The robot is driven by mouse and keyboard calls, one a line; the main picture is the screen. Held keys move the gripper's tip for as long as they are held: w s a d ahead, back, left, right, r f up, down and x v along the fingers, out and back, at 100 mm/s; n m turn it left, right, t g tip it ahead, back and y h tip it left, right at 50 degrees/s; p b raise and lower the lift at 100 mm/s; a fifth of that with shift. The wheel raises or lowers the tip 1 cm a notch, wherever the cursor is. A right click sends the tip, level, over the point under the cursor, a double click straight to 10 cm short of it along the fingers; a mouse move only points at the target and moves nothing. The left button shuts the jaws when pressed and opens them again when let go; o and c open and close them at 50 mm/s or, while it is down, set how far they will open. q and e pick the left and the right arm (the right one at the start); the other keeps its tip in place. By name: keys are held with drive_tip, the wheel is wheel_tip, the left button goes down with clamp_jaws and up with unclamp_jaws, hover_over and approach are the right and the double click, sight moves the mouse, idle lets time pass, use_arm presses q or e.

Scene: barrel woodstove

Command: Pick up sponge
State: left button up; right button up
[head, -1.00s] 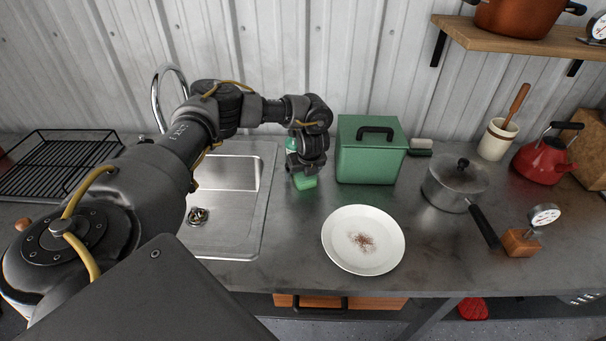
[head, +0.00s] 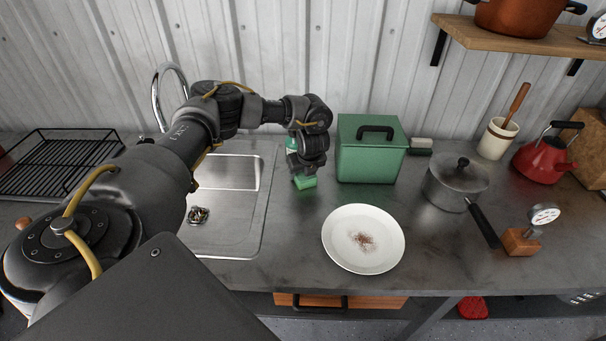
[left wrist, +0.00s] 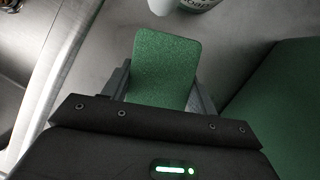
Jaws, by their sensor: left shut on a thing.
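The green sponge (head: 305,182) is at the counter between the sink and the green box, below my left gripper (head: 303,172). In the left wrist view the sponge (left wrist: 166,62) lies between the two fingers of my left gripper (left wrist: 160,85), which is shut on it. I cannot tell whether the sponge touches the counter. My right gripper is not in view.
A green lidded box (head: 370,155) stands close to the right of the gripper. The steel sink (head: 225,210) is to the left. A white plate (head: 345,255) with brown crumbs lies in front. A saucepan (head: 452,185) stands farther right.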

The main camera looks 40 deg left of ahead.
use_arm(q)
drive_tip(key=shift+w+r+b, duration=0.1)
drive_tip(key=shift+r+b, duration=0.3)
drive_tip(key=shift+r, duration=0.1)
drive_tip(key=r, duration=0.3)
drive_tip(key=shift+s+r+b, duration=0.1)
drive_tip(key=shift+s+b, duration=0.15)
drive_tip(key=shift+b, duration=0.05)
drive_tip(key=s+r, duration=0.1)
drive_tip(key=s+r+p, duration=0.1)
drive_tip(key=r, duration=0.1)
drive_tip(key=s+d+r, duration=0.1)
drive_tip(key=s+r, duration=0.1)
drive_tip(key=shift+r+p, duration=0.1)
drive_tip(key=shift+p, duration=0.25)
drive_tip(key=s+d+r, duration=0.2)
drive_tip(key=s+r, duration=0.2)
drive_tip(key=s, duration=0.5)
drive_tip(key=shift+s+d, duration=0.15)
drive_tip(key=shift+d, duration=0.05)
